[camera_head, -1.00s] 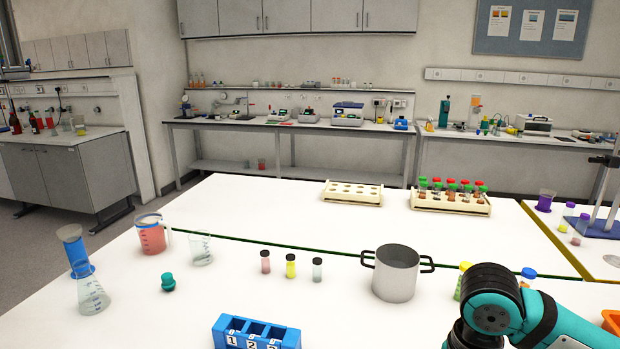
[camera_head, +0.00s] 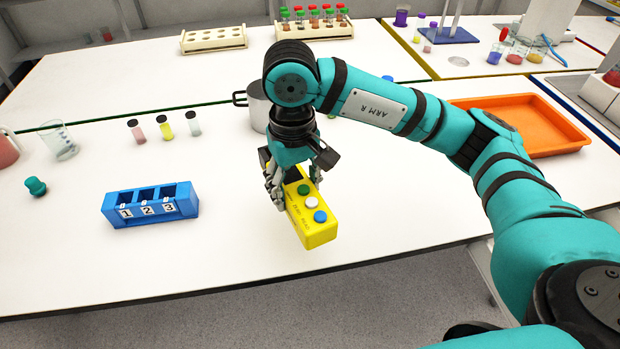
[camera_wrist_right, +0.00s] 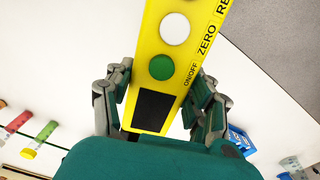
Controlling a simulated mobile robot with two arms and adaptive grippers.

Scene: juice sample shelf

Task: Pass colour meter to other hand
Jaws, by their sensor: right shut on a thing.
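The colour meter (camera_head: 318,232) is a yellow box with green, white and blue buttons, near the front edge of the white table in the head view. My right gripper (camera_head: 288,190) is shut around its far end, and the near end points toward me. In the right wrist view the meter (camera_wrist_right: 183,65) lies between the two fingers of the gripper (camera_wrist_right: 160,105), with its dark screen and the ZERO and ON/OFF labels showing. Whether the meter touches the table is hard to tell. My left gripper is not in either view.
A blue numbered rack (camera_head: 150,207) stands left of the meter. Several small vials (camera_head: 166,126) and a metal pot (camera_head: 258,108) stand behind. An orange tray (camera_head: 525,125) is at the right. The table between rack and meter is clear.

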